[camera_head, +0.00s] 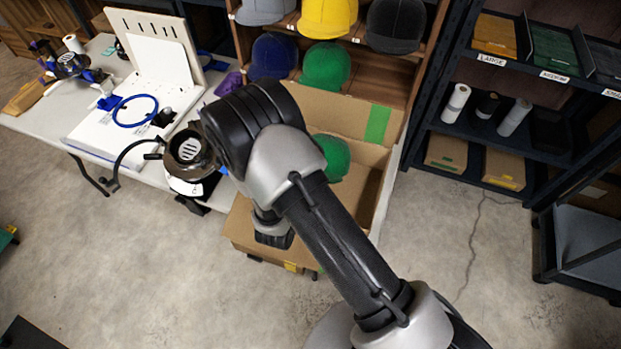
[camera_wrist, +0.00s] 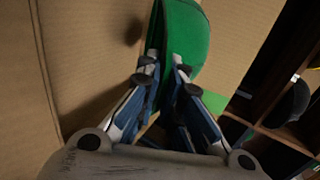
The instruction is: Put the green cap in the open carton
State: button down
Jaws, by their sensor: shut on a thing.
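A green cap (camera_head: 333,157) shows beyond my arm, within the outline of the open carton (camera_head: 372,198). I cannot tell how deep it sits. In the wrist view my gripper (camera_wrist: 163,78) is shut on the green cap (camera_wrist: 188,40), with a finger on each side of its cloth. Brown cardboard fills most of the view behind it. In the head view my arm hides the fingers and part of the carton. The carton's raised back flap (camera_head: 340,110) carries a green strip.
A second green cap (camera_head: 326,66) is on the shelf behind, among blue, yellow, grey and black caps. A white table (camera_head: 60,115) with machines stands left. A dark rack (camera_head: 500,95) stands right. The concrete floor between carton and rack is clear.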

jog(key=shift+f, duration=0.1)
jog(key=c, duration=1.7)
grip_release()
jog(key=v, duration=1.2)
jog(key=shift+f, duration=0.1)
